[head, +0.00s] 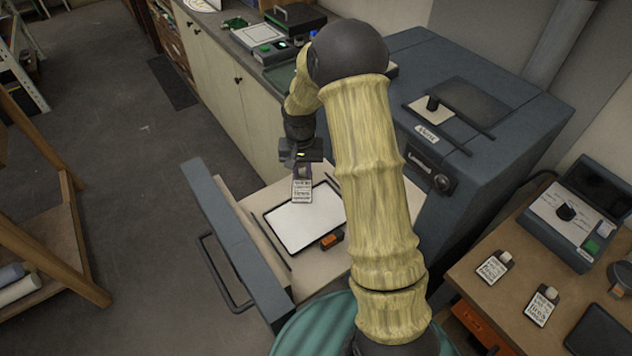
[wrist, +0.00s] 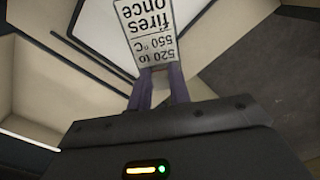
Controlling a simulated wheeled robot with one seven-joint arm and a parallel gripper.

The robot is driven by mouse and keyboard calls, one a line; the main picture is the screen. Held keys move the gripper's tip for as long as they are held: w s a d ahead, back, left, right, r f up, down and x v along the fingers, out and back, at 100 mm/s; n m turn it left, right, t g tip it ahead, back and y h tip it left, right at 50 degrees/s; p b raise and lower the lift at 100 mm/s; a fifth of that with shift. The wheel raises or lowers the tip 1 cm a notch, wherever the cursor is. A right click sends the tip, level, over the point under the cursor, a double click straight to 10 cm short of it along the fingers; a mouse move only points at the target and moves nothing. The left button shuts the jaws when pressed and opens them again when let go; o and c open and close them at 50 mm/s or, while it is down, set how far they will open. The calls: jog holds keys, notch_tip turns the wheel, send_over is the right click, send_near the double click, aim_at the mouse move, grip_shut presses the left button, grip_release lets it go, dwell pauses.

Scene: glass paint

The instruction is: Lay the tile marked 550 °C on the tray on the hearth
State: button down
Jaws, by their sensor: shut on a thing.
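My gripper (head: 302,170) is shut on a small white tile (head: 302,190) with dark print. In the wrist view the tile (wrist: 146,38) appears upside down and reads "520 to 550 °C" and "fires once", held by its end between the fingertips (wrist: 160,74). The tray (head: 296,230) is a white plate with a dark rim on the pale hearth (head: 266,203), which is drawn out of the grey kiln. The tile is over the tray's far part; I cannot tell whether it touches. The tray also shows behind the tile in the wrist view (wrist: 98,22).
A small orange block (head: 331,240) is by the tray's near right edge. The grey front panel (head: 232,240) with its handle stands at the hearth's left. Two similar tiles (head: 494,266) (head: 541,305) lie on the wooden bench at right, beside a control box (head: 570,220).

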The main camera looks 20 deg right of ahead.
aim_at(318, 211)
jog(key=shift+s+f+m+p, duration=0.1)
jog(key=shift+s+m+p, duration=0.5)
jog(key=shift+m+p, duration=0.45)
jog(key=shift+s+d+f+m+p, duration=0.25)
jog(key=shift+s+d+m+p, duration=0.4)
jog(key=shift+m, duration=0.85)
jog(key=shift+s+d+f+m+p, duration=0.25)
jog(key=shift+s+m+p, duration=0.2)
jog(key=shift+s+m, duration=0.75)
jog(key=shift+s+d+f+m+p, duration=0.2)
jog(key=shift+s+d+m+p, duration=0.3)
jog(key=shift+m, duration=1.25)
jog(key=shift+f, duration=0.1)
jog(key=shift+f+b, duration=2.5)
jog(key=shift+f, duration=0.75)
jog(key=shift+f, duration=0.1)
